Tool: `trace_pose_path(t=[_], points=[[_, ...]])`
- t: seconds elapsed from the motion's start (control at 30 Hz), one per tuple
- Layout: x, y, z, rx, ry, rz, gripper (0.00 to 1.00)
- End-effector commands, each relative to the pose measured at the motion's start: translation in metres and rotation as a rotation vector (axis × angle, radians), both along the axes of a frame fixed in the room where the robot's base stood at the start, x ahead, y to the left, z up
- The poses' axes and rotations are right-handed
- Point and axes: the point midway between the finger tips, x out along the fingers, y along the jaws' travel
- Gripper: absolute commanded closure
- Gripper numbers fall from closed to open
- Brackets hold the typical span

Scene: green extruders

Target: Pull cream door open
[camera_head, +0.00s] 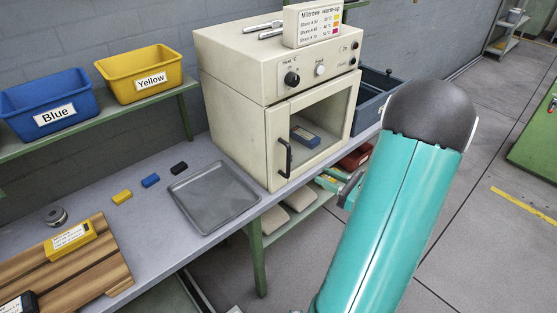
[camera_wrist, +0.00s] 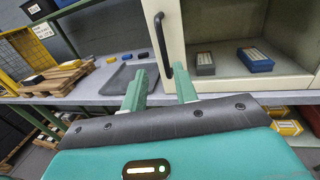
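The cream oven (camera_head: 240,75) stands on the bench with its cream-framed glass door (camera_head: 280,122) shut. The door's black upright handle (camera_head: 285,158) is on its left side. In the wrist view the handle (camera_wrist: 160,45) shows ahead, between the lines of my two fingers. My gripper (camera_wrist: 161,78) is open and empty, fingers apart below the handle's lower end. In the head view my gripper (camera_head: 341,185) is right of the handle and apart from it, partly hidden by my teal arm. Through the glass, a blue box (camera_head: 305,137) and a dark box (camera_wrist: 205,63) show inside.
A grey tray (camera_head: 215,196) lies on the bench left of the oven, beside small yellow, blue and black blocks. A wooden pallet (camera_head: 105,262) is at lower left. Blue (camera_head: 48,105) and yellow (camera_head: 140,73) bins stand on a shelf. Open floor lies at right.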

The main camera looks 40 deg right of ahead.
Motion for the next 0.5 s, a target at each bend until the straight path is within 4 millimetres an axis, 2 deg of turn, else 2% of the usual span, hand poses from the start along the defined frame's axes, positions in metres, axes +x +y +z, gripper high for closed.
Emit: trace_pose_path(t=[0.13,0.27,0.5], points=[[-0.001,-0.006,-0.002,0.013,-0.005,-0.022,0.71],[0.010,-0.004,-0.002,0.011,-0.005,-0.024,0.71],[0.054,0.006,-0.002,0.011,-0.005,-0.024,0.71]])
